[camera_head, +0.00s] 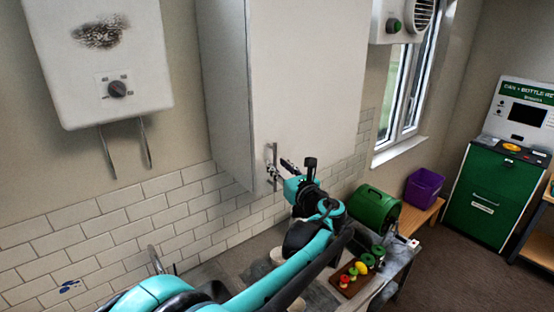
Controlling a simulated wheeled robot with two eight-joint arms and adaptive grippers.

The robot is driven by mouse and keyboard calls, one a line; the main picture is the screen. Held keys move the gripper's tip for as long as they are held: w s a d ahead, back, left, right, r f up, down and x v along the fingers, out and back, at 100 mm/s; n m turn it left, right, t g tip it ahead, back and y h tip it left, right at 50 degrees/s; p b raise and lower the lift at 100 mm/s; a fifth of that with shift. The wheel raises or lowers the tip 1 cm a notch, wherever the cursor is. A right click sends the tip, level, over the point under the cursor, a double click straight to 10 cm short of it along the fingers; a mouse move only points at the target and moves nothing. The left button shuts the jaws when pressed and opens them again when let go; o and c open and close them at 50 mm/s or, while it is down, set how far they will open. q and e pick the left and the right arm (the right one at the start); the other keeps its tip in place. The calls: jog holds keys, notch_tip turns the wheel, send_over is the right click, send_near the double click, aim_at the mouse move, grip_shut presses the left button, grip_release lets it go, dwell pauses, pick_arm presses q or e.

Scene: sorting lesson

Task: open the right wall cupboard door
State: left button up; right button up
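The wall cupboard (300,80) is a tall white box, and its door looks closed. A vertical metal bar handle (275,152) sits low on the door, near its left edge. My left gripper (278,167) is at the handle's lower half. Its two dark fingers look spread apart, one overlapping the bar and one to its right. It is too small to tell whether either finger touches the bar. The turquoise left arm comes up from the bottom. My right gripper is not in view.
A white water heater (98,55) hangs at the left. A purple crate (424,186) and a green bottle-return machine (490,195) stand right. Open floor (450,265) lies at lower right.

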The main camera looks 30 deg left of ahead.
pick_arm(q)
jog(key=x, duration=0.2)
jog(key=shift+w+a, duration=0.15)
jog(key=shift+a, duration=0.1)
grip_shut()
